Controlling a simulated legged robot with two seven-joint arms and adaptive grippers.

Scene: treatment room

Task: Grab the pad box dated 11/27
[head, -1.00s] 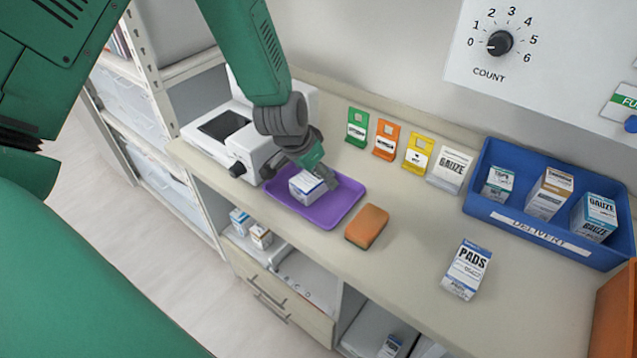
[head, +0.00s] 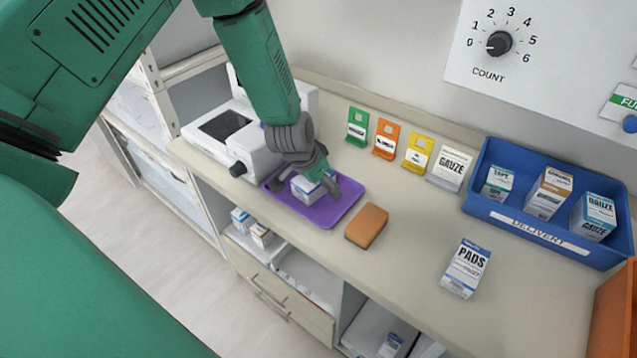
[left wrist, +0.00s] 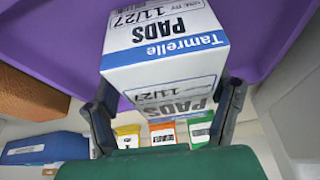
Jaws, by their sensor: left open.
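The pad box dated 11/27 (head: 306,190) sits on the purple tray (head: 341,209). In the left wrist view the box (left wrist: 165,50) reads "Tamrelle", "PADS" and "11/27". My left gripper (head: 303,184) is open at the box, with one finger on each side. In the left wrist view its fingers (left wrist: 165,110) flank the box's near end; I cannot tell whether they touch it. A second box marked PADS (head: 466,268) stands on the counter to the right; its date is too small to read. My right gripper is not in view.
An orange-brown sponge (head: 367,226) lies right of the tray. A white device (head: 245,150) stands behind left. Colored cards (head: 387,139) line the wall. A blue delivery bin (head: 480,207) holds several boxes. The counter between sponge and second pad box is clear.

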